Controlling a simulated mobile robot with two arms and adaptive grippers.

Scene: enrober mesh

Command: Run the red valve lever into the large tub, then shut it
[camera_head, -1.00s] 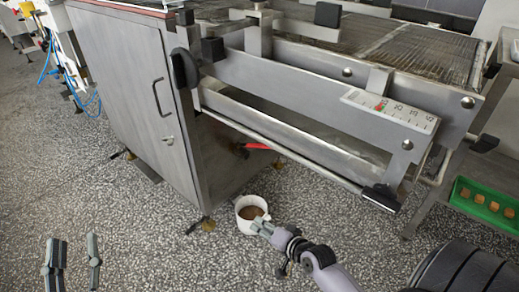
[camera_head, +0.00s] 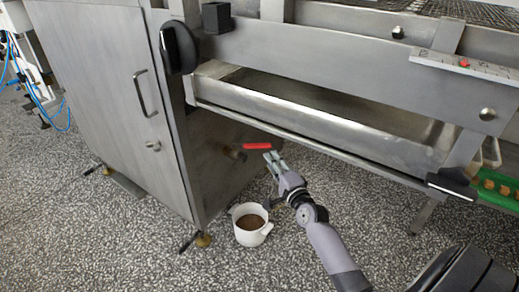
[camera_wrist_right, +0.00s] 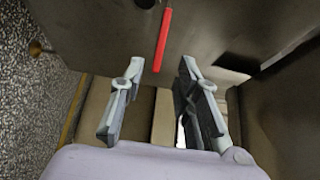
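The red valve lever (camera_head: 257,146) sticks out sideways from a small fitting on the machine's side, below the long steel trough. It also shows in the right wrist view (camera_wrist_right: 162,42), ahead of the fingers. A white tub (camera_head: 250,236) with side handles and brown contents stands on the floor below and slightly left of the lever. My right gripper (camera_head: 273,158) is close by the lever's right end. In the right wrist view my right gripper (camera_wrist_right: 152,80) is open and empty, with the lever's end in line with the gap. My left gripper is out of view.
The steel cabinet (camera_head: 100,90) fills the left side, with a foot (camera_head: 203,240) near the tub. The trough (camera_head: 310,112) and its front bar overhang the lever. A green tray (camera_head: 497,195) with brown pieces is at the right.

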